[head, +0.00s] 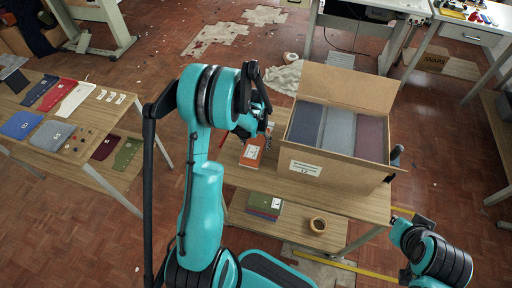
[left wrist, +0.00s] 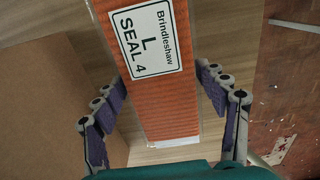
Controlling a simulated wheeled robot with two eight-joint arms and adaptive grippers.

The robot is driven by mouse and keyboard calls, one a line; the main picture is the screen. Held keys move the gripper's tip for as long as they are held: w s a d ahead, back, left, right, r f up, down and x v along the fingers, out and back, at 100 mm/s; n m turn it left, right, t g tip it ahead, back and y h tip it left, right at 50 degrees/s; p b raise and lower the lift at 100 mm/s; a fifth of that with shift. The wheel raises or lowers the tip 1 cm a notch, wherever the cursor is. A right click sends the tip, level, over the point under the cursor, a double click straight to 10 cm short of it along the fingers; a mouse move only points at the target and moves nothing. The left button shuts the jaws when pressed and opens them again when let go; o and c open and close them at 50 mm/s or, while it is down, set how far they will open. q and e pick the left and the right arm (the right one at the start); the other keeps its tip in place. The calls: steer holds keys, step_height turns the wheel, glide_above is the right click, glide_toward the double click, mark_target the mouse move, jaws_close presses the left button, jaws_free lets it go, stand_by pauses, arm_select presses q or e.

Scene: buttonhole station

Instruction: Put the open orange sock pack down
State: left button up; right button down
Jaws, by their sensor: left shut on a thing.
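The orange sock pack (head: 251,153) is at the left end of the wooden bench, left of the open box. In the left wrist view the pack (left wrist: 165,105) shows ribbed orange fabric in a clear sleeve and a white label reading "Brindleshaw L SEAL 4". My left gripper (left wrist: 162,80) is shut on the pack, with a purple-padded finger along each long side. In the head view my left arm partly covers the gripper (head: 262,138) and pack. I cannot tell whether the pack touches the wood.
The open cardboard box (head: 340,172) holds dark blue, grey and maroon packs and stands close right of the orange pack. The lower shelf (head: 283,232) carries a green pack (head: 264,205) and a small pot (head: 317,225). Another table (head: 105,118) with folded textiles stands left.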

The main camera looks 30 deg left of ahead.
mark_target(255, 143)
arm_select(q)
step_height(255, 143, down, 2)
steer(key=shift+f, duration=0.1)
steer(key=shift+r, duration=0.2)
steer(key=shift+f, duration=0.1)
steer(key=o, duration=1.4)
steer(key=shift+f, duration=0.1)
steer(key=shift+r, duration=0.4)
step_height(255, 143, up, 12)
steer(key=p, duration=0.4)
steer(key=shift+f, duration=0.2)
